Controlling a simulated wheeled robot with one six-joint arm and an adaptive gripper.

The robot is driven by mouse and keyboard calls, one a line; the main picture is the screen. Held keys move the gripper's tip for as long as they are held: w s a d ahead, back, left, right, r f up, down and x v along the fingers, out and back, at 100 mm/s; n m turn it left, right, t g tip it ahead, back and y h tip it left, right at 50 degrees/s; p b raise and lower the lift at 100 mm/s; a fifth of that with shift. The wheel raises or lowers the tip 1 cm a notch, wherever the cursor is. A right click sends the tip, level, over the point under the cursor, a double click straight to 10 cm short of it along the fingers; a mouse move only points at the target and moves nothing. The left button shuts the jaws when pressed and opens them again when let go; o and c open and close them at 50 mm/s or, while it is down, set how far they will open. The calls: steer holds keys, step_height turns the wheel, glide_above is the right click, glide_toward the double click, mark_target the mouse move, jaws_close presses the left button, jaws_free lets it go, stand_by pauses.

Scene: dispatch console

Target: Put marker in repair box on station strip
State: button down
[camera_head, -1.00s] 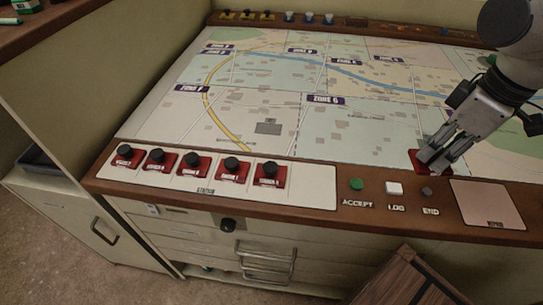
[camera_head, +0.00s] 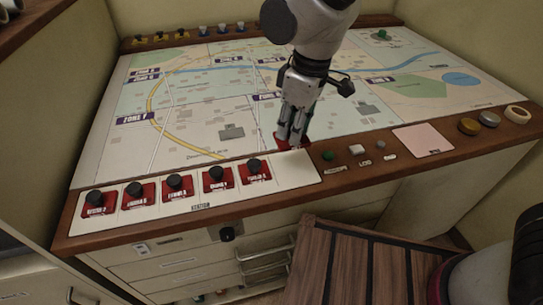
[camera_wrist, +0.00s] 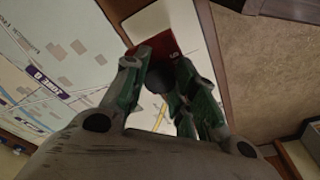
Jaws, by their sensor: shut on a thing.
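My gripper (camera_head: 292,135) is shut on a red marker (camera_head: 281,144) with a black knob. The marker is at the map's near edge, just behind the bare right end of the white station strip (camera_head: 294,168). In the wrist view my gripper (camera_wrist: 158,88) has its fingers around the black knob (camera_wrist: 158,76). The red base (camera_wrist: 172,44) shows beyond them, over or beside the white strip. I cannot tell whether it touches the surface. Several similar red markers (camera_head: 178,186) stand along the strip to the left. I cannot read which box is the repair box.
Green, white and grey buttons (camera_head: 357,150) lie right of the strip. Further right are a pale pink panel (camera_head: 424,139), two discs (camera_head: 468,126) and a tape ring (camera_head: 517,114). The map (camera_head: 200,95) is mostly flat and clear. A wooden chair-like piece (camera_head: 345,265) stands in front.

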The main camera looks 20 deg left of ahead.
mark_target(302, 140)
step_height(302, 140, down, 8)
steer(key=shift+d+f, duration=0.1)
steer(key=shift+f, duration=0.1)
stand_by(0.3)
steer(key=c, duration=1.1)
jaws_free()
steer(key=shift+c, duration=0.2)
steer(key=r, duration=0.4)
steer(key=d+r, duration=0.1)
steer(key=r, duration=0.7)
steer(key=shift+s+d+r, duration=0.15)
steer(key=shift+s+d, duration=0.1)
steer(key=shift+d, duration=0.05)
steer(key=shift+d, duration=0.1)
